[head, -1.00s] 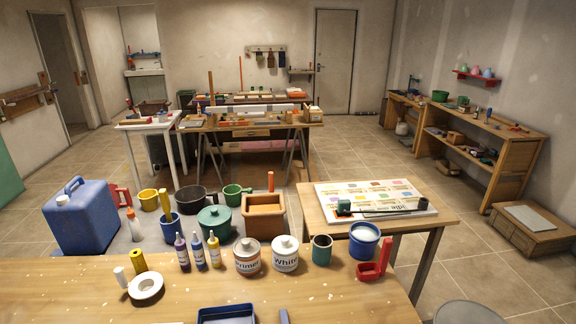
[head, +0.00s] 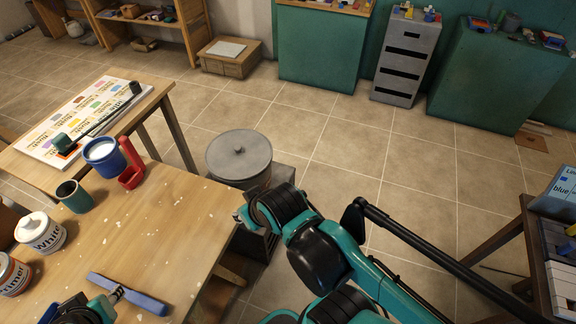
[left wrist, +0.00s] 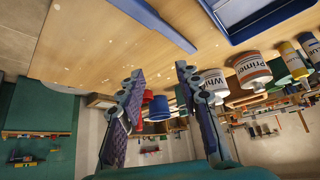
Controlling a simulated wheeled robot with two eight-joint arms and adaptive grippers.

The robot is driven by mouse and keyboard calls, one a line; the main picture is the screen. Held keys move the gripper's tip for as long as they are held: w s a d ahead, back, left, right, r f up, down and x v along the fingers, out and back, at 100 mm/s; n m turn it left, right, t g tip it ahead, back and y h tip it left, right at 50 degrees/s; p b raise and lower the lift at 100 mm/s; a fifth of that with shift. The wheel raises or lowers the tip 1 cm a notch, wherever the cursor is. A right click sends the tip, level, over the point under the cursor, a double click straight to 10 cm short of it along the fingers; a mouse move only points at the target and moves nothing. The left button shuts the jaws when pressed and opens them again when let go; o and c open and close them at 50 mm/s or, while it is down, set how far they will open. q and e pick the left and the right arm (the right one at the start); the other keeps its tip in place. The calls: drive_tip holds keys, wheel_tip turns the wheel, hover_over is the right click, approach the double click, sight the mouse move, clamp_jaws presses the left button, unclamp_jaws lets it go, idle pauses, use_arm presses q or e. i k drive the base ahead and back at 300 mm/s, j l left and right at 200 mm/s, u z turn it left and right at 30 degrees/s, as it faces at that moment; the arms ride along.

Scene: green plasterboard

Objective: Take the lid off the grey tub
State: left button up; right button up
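The grey tub (head: 240,181) stands beyond the right edge of the wooden table in the head view. My right gripper (head: 256,238) is at the end of the teal and black arm, just in front of the tub in the picture. Its fingers are hard to make out, and the arm covers the tub's lower part. My left gripper (left wrist: 159,82) is open and empty in the left wrist view, over the table side.
The wooden table (head: 178,213) holds a blue bar (head: 128,293), a white paint can (head: 40,233), a green cup (head: 74,196), a blue pot (head: 105,158) and a red holder (head: 131,172). A dark table (head: 532,250) stands at right. Tiled floor behind the tub is clear.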

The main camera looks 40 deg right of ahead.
sight(234, 155)
drive_tip(key=z, duration=0.85)
drive_tip(key=i+l+u, duration=0.1)
drive_tip(key=u, duration=1.3)
drive_tip(key=l+u, duration=0.35)
drive_tip(key=l, duration=0.15)
drive_tip(key=l+u, duration=0.3)
drive_tip(key=l, duration=0.15)
drive_tip(key=k+l+u, duration=0.15)
drive_tip(key=l+u, duration=0.2)
drive_tip(key=k+l, duration=0.1)
drive_tip(key=l, duration=0.5)
drive_tip(key=k+l, duration=0.15)
drive_tip(key=l, duration=0.15)
drive_tip(key=l+u, duration=0.05)
